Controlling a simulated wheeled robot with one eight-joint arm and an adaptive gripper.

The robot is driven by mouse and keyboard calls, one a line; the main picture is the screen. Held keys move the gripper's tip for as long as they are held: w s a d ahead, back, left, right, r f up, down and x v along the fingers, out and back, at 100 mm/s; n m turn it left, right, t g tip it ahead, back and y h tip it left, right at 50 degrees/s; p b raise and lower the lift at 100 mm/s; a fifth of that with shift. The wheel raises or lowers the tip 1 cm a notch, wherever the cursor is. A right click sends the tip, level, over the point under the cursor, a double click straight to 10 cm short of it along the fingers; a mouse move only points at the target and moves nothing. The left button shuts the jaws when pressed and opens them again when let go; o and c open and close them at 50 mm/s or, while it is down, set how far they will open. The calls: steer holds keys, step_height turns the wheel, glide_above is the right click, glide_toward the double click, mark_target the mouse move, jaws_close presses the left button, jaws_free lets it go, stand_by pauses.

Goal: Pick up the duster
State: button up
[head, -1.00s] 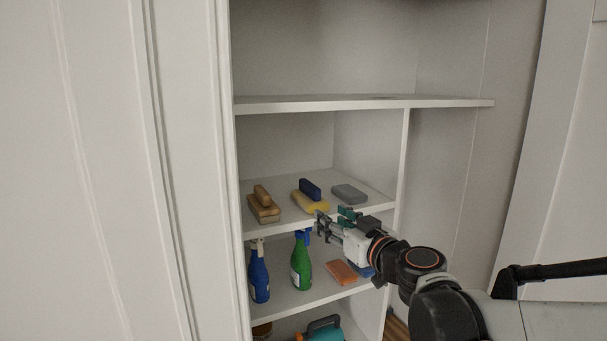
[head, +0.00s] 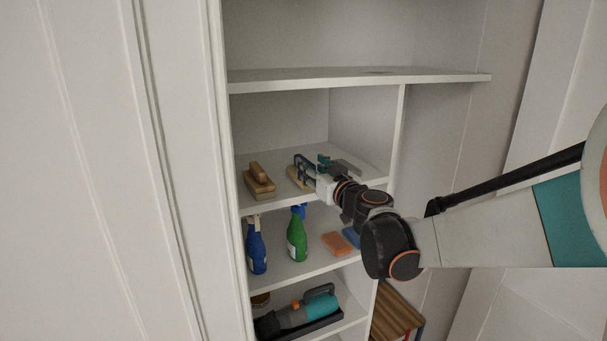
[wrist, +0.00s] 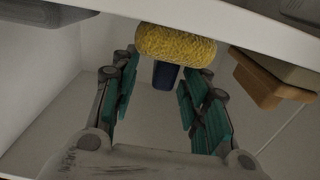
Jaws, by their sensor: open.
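The duster has a fuzzy yellow pad (head: 297,177) and a dark blue handle on top. It sits on the middle shelf (head: 368,184), partly hidden behind my gripper in the head view. My gripper (head: 309,166) is at the duster, above the shelf's front part. In the wrist view, my gripper (wrist: 163,82) is open, with teal-padded fingers apart on both sides. The blue handle (wrist: 165,75) shows in the gap between the fingertips, and the yellow pad (wrist: 176,44) lies across its far end. I cannot tell whether a finger touches the handle.
A wooden brush (head: 259,184) stands left of the duster and a grey block (head: 346,167) right of it. The shelf below holds a blue spray bottle (head: 256,250), a green one (head: 297,240) and an orange sponge (head: 336,243). A shelf board (head: 350,80) runs above.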

mark_target(304, 159)
steer(key=x, duration=0.5)
steer(key=shift+s+a+p, duration=0.1)
steer(key=shift+a+p, duration=0.05)
steer(key=shift+p, duration=0.15)
steer(key=shift+s, duration=0.1)
jaws_close()
